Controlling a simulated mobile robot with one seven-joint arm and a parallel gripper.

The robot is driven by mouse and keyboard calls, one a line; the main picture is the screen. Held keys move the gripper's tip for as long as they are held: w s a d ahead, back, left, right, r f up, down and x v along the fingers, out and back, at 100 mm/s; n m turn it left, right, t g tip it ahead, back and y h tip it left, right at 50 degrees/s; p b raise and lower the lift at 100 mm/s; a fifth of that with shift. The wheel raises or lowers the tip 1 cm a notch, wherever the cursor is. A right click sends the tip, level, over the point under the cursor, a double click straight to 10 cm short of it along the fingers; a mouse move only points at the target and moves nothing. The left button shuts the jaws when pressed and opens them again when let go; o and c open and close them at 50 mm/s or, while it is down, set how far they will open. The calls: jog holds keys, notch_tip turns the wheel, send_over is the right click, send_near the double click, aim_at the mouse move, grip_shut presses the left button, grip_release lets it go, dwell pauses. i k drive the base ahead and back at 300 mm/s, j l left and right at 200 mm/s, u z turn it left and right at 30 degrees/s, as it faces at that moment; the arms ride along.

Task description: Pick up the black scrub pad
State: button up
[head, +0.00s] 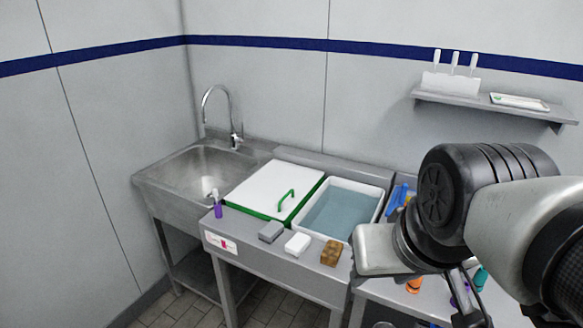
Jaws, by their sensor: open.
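A dark grey block-like pad (271,231), the darkest of three small blocks, lies on the front ledge of the steel counter, left of a white block (297,244). It looks grey rather than black, so I cannot be sure it is the black scrub pad. A brown block (331,253) lies further right. My arm comes in from the right side, its nearer links well to the right of the blocks. I cannot make out my gripper's fingers in the head view.
A purple bottle (217,207) stands left of the dark pad. A steel sink (160,174) is further left. My arm hides part of the right-hand table.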

aim_at(330, 256)
jog(key=i+j+z, duration=0.25)
jog(key=j, duration=0.35)
jog(key=i+j+z, duration=0.1)
jog(key=i+j, duration=0.15)
jog(key=i+j+z, duration=0.1)
jog(key=j, duration=0.35)
